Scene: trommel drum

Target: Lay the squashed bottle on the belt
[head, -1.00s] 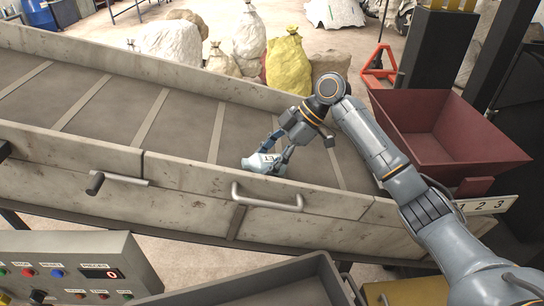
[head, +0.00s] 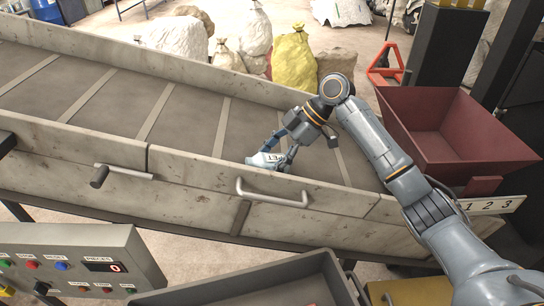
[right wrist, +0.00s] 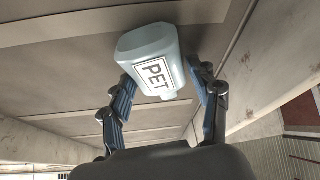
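The squashed bottle (head: 265,159) is pale blue with a white PET label. It is at the belt surface (head: 184,124), just behind the near side wall, and I cannot tell whether the belt bears it. My right gripper (head: 279,153) reaches down to it from the upper right. The bottle's underside is hidden. My left gripper is not in view.
The near side wall (head: 195,170) carries a metal handle (head: 272,198). A red hopper (head: 440,135) stands right of the belt, a control panel (head: 70,262) at the lower left and a grey bin (head: 250,285) in front. The belt left of the bottle is clear.

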